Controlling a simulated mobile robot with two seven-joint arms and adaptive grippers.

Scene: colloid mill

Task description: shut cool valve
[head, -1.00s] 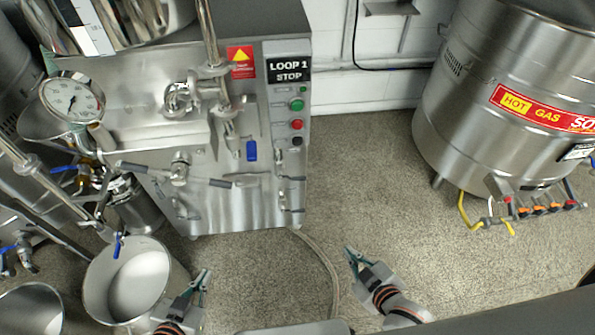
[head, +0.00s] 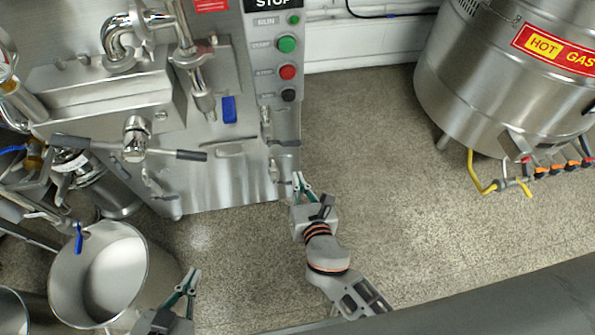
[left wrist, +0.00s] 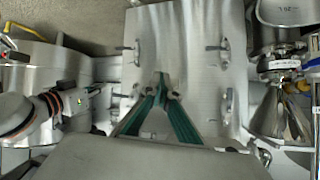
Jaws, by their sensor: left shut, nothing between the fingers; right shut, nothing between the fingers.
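No label in view reads as the cool valve, so I cannot tell which one it is. Blue-handled valves show in the head view: a blue handle (head: 229,108) on the machine front, a blue lever (head: 78,238) over the steel pot and another blue lever (head: 12,149) at the left edge. My right gripper (head: 300,184) is shut and empty, by the lower right edge of the machine cabinet (head: 230,180); contact is unclear. My left gripper (head: 190,280) is shut and empty, right of the pot. Its green fingers (left wrist: 160,82) point at the cabinet panel in the left wrist view.
An open steel pot (head: 62,285) stands on the floor at lower left. A T-bar handle (head: 134,145) sticks out of the machine. Green and red buttons (head: 288,72) line its right column. A hot gas tank (head: 490,90) stands at right. The floor (head: 400,190) between is clear.

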